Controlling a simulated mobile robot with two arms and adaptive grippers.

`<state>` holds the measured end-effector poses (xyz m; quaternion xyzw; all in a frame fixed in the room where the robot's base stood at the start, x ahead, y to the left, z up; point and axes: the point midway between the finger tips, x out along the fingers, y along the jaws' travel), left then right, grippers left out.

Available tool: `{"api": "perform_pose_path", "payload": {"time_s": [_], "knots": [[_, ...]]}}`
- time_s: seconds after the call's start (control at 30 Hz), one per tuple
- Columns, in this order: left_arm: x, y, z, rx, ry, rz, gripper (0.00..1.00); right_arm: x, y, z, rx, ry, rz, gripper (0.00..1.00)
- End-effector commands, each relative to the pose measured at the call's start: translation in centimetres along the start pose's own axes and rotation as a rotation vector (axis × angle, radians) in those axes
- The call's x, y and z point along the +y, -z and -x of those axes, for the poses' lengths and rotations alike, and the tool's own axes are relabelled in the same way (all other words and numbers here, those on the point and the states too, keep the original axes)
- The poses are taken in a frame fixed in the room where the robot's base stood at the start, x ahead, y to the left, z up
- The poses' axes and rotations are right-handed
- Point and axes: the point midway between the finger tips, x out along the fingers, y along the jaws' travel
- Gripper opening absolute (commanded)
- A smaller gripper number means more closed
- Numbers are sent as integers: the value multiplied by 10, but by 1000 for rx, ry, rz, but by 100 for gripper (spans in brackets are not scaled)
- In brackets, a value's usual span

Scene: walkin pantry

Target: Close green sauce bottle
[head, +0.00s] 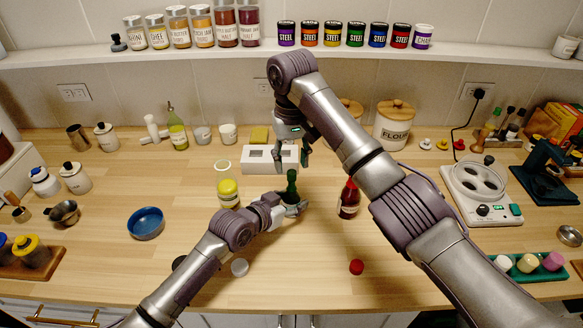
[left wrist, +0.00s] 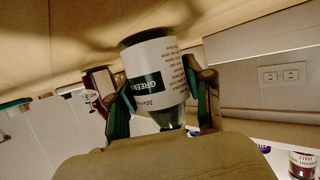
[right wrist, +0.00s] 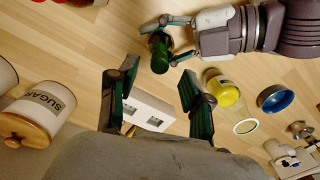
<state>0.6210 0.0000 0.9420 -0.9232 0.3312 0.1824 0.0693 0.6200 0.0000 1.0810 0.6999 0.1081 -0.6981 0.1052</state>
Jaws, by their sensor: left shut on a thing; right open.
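The green sauce bottle (head: 291,188) stands upright near the middle of the counter. My left gripper (head: 294,207) is shut around it low on its body. In the left wrist view its white "GREEN" label (left wrist: 152,68) shows upside down between the fingers. In the right wrist view I see the bottle (right wrist: 158,52) from above; I cannot tell whether a cap sits on it. My right gripper (head: 291,157) is open and empty, above and behind the bottle. A red cap (head: 356,267), a pale round lid (head: 239,267) and a dark round lid (head: 178,262) lie near the front.
A red sauce bottle (head: 349,200) stands right of the green one, and a yellow jar (head: 228,193) left. A white box with two openings (head: 262,167) is behind. A blue bowl (head: 146,223) is at left, a white appliance (head: 482,190) at right. The front middle is mostly clear.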

Motion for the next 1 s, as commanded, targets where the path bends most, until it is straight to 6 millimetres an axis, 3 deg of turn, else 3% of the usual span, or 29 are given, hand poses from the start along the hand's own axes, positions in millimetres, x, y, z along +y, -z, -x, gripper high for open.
{"api": "perform_pose_path", "payload": {"time_s": [0.2, 0.4, 0.83, 0.87, 1.0], "knots": [[0, 0, 0, -1, 0, 0, 0, 2, 1, 51, 6, -7, -1, 50], [0, 0, 0, -1, 0, 0, 0, 1, 1, 80, 2, -2, -1, 50], [0, 0, 0, -1, 0, 0, 0, 0, 0, 90, -1, 0, 0, 50], [0, 0, 0, -1, 0, 0, 56, 0, 0, 90, -1, 0, 0, 50], [0, 0, 0, -1, 0, 0, 79, 0, 0, 90, -1, 0, 0, 50]]}}
